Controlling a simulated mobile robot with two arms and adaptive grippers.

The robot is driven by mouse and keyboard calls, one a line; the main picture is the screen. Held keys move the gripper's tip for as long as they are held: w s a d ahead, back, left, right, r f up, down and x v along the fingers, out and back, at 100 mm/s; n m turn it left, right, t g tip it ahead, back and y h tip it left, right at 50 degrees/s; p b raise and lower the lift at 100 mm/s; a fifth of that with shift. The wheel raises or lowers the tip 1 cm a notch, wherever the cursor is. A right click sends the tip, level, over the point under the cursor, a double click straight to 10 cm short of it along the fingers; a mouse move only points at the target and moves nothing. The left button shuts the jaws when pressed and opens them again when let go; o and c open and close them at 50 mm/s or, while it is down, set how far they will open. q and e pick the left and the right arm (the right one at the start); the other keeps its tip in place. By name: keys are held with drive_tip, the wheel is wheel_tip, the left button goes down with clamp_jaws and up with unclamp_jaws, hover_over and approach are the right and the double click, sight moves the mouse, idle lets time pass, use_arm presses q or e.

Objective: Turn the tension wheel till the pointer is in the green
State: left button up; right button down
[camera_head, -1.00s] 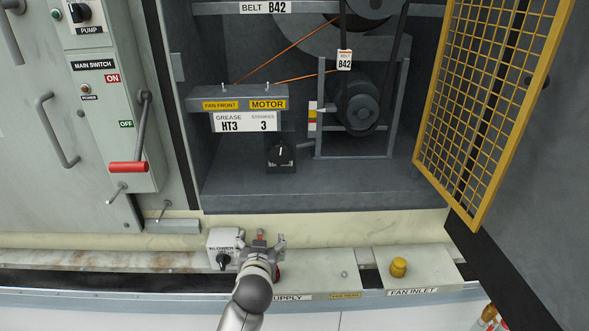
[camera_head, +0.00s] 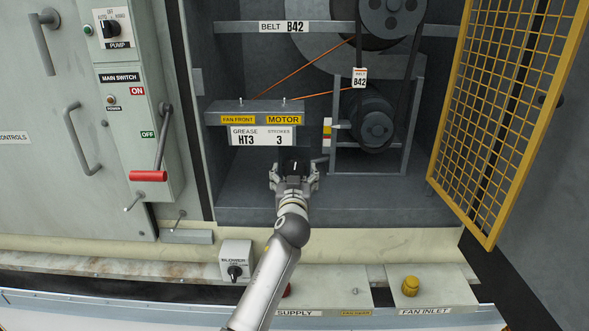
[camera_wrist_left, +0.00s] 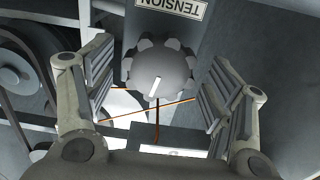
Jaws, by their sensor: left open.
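The dark tension wheel (camera_head: 295,167) sits on a block on the cabinet floor, under the grease label. In the left wrist view the wheel (camera_wrist_left: 158,74) has a lobed rim and a white mark, with a TENSION label (camera_wrist_left: 172,5) beside it. My left gripper (camera_head: 294,178) is at the wheel. In the wrist view its open fingers (camera_wrist_left: 158,88) stand on either side of the wheel, with gaps showing. My right gripper is not in view.
The motor (camera_head: 372,122) and belts stand right of the wheel. A yellow mesh door (camera_head: 510,110) hangs open at the right. A grease label panel (camera_head: 264,135) is just above the wheel. A blower switch box (camera_head: 236,262) and yellow cap (camera_head: 410,285) are on the front ledge.

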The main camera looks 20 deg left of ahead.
use_arm(q)
drive_tip(key=shift+x, duration=1.35)
drive_tip(key=shift+c, duration=0.4)
drive_tip(key=c, duration=0.9)
drive_tip(key=shift+c, duration=0.2)
drive_tip(key=shift+m, duration=0.3)
